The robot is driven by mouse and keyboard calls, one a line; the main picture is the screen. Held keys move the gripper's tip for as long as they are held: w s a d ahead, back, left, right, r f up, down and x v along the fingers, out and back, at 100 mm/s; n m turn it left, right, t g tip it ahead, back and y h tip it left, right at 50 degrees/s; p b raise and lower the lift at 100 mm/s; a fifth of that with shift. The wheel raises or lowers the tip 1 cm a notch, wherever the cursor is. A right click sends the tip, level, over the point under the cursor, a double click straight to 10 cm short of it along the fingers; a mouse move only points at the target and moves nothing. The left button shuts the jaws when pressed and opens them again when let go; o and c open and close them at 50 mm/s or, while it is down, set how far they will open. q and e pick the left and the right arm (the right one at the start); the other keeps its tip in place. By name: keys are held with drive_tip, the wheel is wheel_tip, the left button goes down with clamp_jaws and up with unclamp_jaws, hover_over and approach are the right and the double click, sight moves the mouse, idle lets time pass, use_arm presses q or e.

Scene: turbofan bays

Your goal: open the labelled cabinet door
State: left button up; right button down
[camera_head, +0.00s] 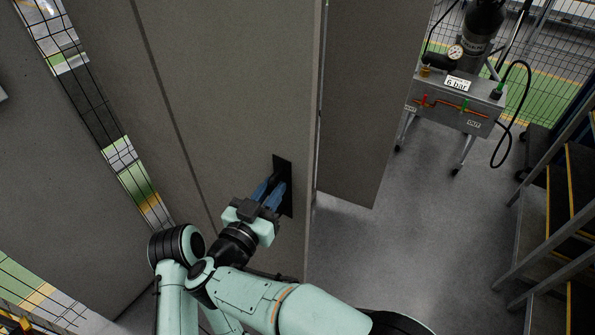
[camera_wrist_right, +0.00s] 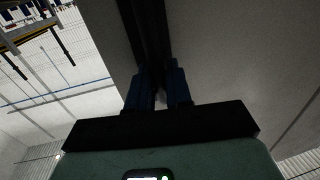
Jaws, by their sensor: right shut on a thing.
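A tall grey cabinet door (camera_head: 230,80) fills the middle of the head view. A dark handle plate (camera_head: 288,175) sits near its right edge. My right gripper (camera_head: 276,184), with blue fingers, is at this plate and shut on the handle, which the fingers mostly hide. In the right wrist view the two fingers (camera_wrist_right: 159,78) reach to a dark strip (camera_wrist_right: 148,25) on the grey panel. No label shows on the door. My left gripper is not in view.
Another grey panel (camera_head: 370,100) stands right of the door edge. A wheeled pneumatic unit (camera_head: 455,100) with a gauge and "6 bar" sign stands at the upper right. Steps with a railing (camera_head: 550,230) are at the right. The grey floor (camera_head: 400,260) between is clear.

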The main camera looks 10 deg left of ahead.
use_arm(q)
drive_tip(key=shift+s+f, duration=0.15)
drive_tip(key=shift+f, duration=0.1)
use_arm(e)
drive_tip(key=s+a, duration=0.3)
drive_tip(key=s, duration=0.2)
drive_tip(key=shift+s+a, duration=0.15)
drive_tip(key=c, duration=1.2)
unclamp_jaws()
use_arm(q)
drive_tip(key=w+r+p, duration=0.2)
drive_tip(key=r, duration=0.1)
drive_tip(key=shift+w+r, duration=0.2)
use_arm(e)
wheel_tip(320, 180, up, 20)
